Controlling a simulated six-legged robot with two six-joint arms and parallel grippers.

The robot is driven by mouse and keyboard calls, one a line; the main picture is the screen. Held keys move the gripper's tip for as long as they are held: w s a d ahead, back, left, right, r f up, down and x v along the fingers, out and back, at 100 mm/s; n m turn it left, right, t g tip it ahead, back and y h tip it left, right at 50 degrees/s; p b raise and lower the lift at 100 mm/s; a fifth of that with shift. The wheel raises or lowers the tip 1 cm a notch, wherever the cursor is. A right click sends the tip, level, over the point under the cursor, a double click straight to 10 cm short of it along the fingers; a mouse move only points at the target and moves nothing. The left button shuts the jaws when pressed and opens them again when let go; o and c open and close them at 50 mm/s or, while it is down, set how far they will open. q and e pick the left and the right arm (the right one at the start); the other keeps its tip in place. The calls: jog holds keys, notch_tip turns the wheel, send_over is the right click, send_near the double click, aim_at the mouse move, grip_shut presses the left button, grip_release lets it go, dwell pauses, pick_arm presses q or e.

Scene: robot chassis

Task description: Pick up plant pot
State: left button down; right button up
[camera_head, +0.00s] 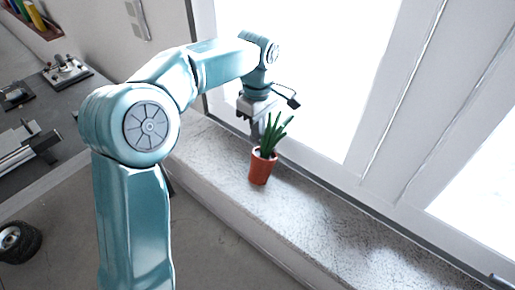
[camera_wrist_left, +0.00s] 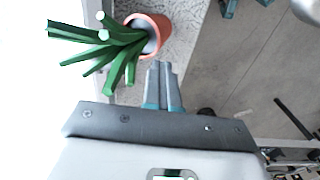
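The plant pot is a small terracotta pot (camera_head: 262,168) with green spiky leaves, upright on the stone window sill (camera_head: 330,228). In the left wrist view the pot (camera_wrist_left: 158,30) is at the top centre, its leaves spreading left. My left gripper (camera_head: 255,136) points down just behind and left of the plant, its lower end partly hidden by the leaves. In the wrist view its fingers (camera_wrist_left: 161,66) lie side by side with no visible gap and nothing between them. Their tips appear close to the pot's rim; contact cannot be told. My right gripper is not in view.
A white-framed window (camera_head: 370,110) rises behind the sill. The sill is clear to the right of the pot. At left are a dark workbench (camera_head: 75,100) with metal devices and a black wheel (camera_head: 18,241) on the floor.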

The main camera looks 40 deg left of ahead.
pick_arm(q)
notch_tip(320, 180, up, 7)
jog(key=shift+f, duration=0.15)
jog(key=shift+w, duration=0.15)
jog(key=c, duration=0.5)
grip_release()
jog(key=shift+o, duration=0.6)
notch_tip(320, 180, up, 11)
jog(key=p, duration=0.4)
jog(key=shift+p, duration=0.35)
jog(key=o, duration=0.4)
jog(key=shift+r, duration=0.5)
